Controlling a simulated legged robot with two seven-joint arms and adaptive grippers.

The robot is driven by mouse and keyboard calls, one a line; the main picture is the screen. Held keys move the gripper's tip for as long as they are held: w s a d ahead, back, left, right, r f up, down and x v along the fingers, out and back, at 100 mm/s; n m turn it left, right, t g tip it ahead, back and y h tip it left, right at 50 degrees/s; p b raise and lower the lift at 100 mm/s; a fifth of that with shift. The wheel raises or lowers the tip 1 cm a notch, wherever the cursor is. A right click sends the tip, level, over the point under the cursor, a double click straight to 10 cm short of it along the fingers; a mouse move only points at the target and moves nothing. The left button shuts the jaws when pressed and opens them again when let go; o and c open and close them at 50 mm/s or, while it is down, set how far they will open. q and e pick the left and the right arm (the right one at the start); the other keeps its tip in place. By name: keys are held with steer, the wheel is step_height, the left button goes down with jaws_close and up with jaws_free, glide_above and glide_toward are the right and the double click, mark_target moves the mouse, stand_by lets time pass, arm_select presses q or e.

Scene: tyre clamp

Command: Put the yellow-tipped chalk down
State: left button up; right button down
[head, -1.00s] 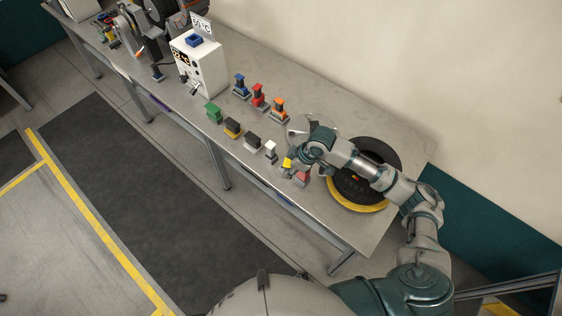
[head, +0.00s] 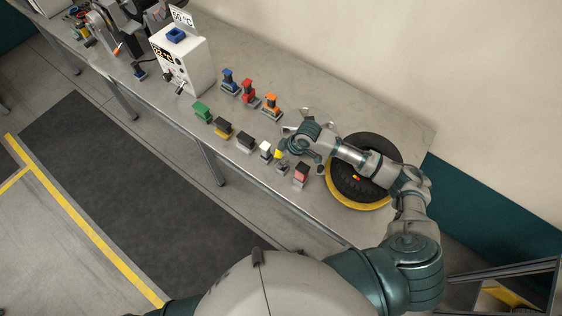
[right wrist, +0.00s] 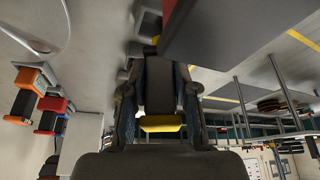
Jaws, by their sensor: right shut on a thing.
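The yellow-tipped chalk shows as a small yellow piece (head: 278,154) at the tip of my right gripper (head: 281,155) in the head view. In the right wrist view a yellow piece (right wrist: 162,123) lies between the two fingers of the right gripper (right wrist: 160,110), which is shut on it. The gripper is low over the bench, between a white-topped block (head: 265,149) and a red-topped block (head: 301,173). I cannot tell whether the chalk touches anything below. My left gripper is not in view.
A row of blocks, including green (head: 202,112) and black (head: 246,141) ones, stands along the bench's front edge. Blue, red and orange (head: 271,103) ones stand behind. A tyre (head: 349,196) on a yellow-rimmed base is right of the gripper. A white box (head: 181,60) stands further left.

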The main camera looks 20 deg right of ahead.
steer(key=d+f, duration=0.1)
steer(key=f, duration=0.1)
steer(key=shift+s+d+f, duration=0.3)
steer(key=shift+s+d, duration=0.05)
steer(key=c, duration=0.9)
jaws_free()
steer(key=shift+w+d+f, duration=0.15)
steer(key=shift+d+f, duration=0.05)
steer(key=shift+d, duration=0.05)
steer(key=shift+c, duration=0.2)
steer(key=shift+o, duration=0.2)
steer(key=shift+w, duration=0.2)
steer(key=shift+a+r, duration=0.35)
steer(key=shift+a, duration=0.05)
steer(key=shift+s+r, duration=0.15)
steer(key=shift+r, duration=0.2)
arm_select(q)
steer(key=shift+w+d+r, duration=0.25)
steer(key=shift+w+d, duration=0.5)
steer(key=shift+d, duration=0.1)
arm_select(e)
steer(key=v, duration=1.1)
steer(key=shift+d, duration=0.15)
